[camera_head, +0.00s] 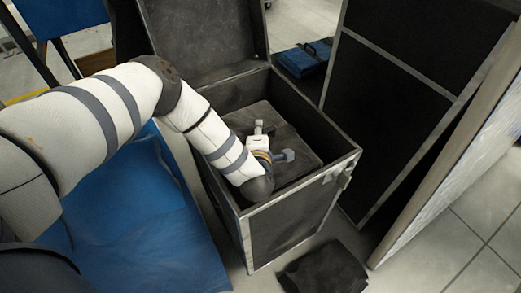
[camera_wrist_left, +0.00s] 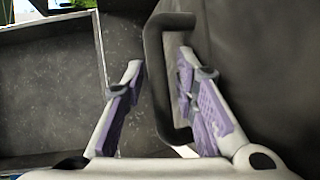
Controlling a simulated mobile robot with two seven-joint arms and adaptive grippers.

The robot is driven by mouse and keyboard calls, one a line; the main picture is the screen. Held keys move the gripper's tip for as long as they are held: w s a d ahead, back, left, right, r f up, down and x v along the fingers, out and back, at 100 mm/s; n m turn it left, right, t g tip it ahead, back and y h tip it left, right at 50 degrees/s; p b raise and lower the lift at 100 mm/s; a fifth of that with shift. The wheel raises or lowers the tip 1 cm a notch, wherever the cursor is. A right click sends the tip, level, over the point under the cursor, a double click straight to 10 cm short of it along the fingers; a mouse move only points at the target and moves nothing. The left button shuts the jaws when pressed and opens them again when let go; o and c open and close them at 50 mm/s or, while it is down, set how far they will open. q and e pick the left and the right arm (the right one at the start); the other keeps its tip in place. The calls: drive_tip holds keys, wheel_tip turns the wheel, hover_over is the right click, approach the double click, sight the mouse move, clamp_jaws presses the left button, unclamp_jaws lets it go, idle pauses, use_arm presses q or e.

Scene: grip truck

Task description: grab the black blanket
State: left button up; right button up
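A dark, soft-looking item (camera_head: 285,128), apparently the black blanket, lies inside an open black case (camera_head: 292,222). In the left wrist view the dark item (camera_wrist_left: 255,50) fills the right side and a black loop handle (camera_wrist_left: 158,85) stands at its edge. My left gripper (camera_head: 272,143) is inside the case, over the dark item, with its fingers spread. In the left wrist view my left gripper (camera_wrist_left: 160,100) has one finger on each side of the handle's outer bar, apart, with the right finger closer to it. Contact cannot be told. My right gripper is not in view.
The case's raised lid (camera_head: 205,35) stands behind, and its walls surround the gripper. A folded dark item (camera_head: 325,268) lies on the floor in front. A tall black panel (camera_head: 395,75) and a pale board (camera_head: 450,160) stand at right. A blue surface (camera_head: 140,225) is at left.

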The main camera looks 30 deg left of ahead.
use_arm(q)
drive_tip(key=shift+w, duration=0.1)
clamp_jaws()
idle(0.3)
